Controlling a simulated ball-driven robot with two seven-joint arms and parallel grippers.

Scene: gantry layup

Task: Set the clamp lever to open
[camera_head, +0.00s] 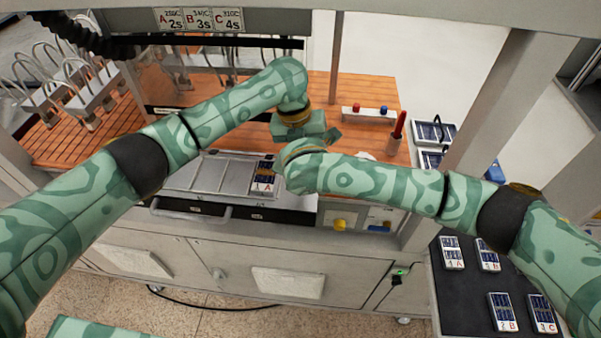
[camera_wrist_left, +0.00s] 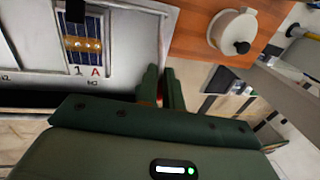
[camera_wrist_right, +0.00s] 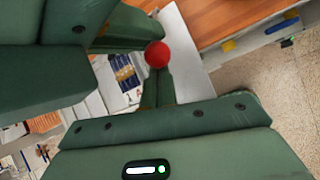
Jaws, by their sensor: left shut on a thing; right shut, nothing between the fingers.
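The clamp lever's red ball knob (camera_wrist_right: 157,54) shows in the right wrist view, at the left gripper's fingertips. A little red also shows between the left fingers in the left wrist view. My left gripper (camera_wrist_left: 161,88) is shut on it, above the right edge of the grey plate (camera_wrist_left: 135,60). My right gripper (camera_wrist_right: 158,88) is shut and empty, its fingertips close to the knob; I cannot tell whether they touch it. In the head view the wrists hide the lever and both sets of fingertips. A dark panel marked A (camera_head: 263,182) lies on the plate.
A round white pot (camera_wrist_left: 232,30) with a black knob stands on the wooden top. A white box (camera_head: 370,114) with red and blue buttons is behind. Several panels lie on the dark right-hand table (camera_head: 465,296). The gantry post (camera_head: 490,95) stands close to my right arm.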

